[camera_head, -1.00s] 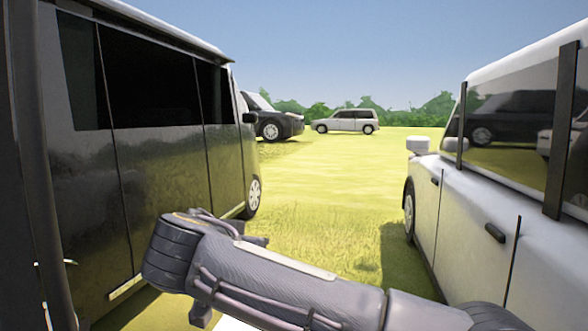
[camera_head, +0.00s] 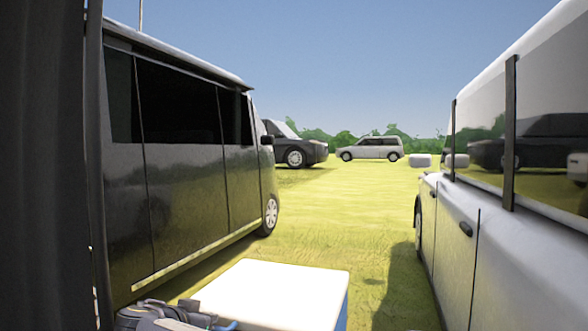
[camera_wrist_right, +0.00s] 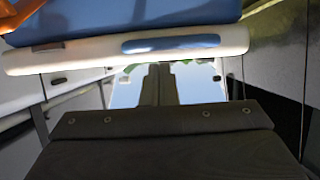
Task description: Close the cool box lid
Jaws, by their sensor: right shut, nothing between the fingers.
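The cool box has a white lid (camera_head: 272,292), which lies flat at the bottom middle of the head view, with a strip of blue body (camera_head: 343,310) below its right edge. In the right wrist view the picture looks upside down: the blue body (camera_wrist_right: 130,17) is above the white lid (camera_wrist_right: 85,57), which has a blue inset on its edge. The lid looks level against the body; I cannot tell whether it is fully seated. My right gripper (camera_wrist_right: 159,70) is shut and empty, its fingertips close to the lid's edge; contact is unclear. My left gripper is not in view.
A dark van (camera_head: 185,170) stands on the left and a white car (camera_head: 475,220) on the right, with grass (camera_head: 340,215) between them. More cars stand farther back. Part of my arm shows at the bottom left of the head view.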

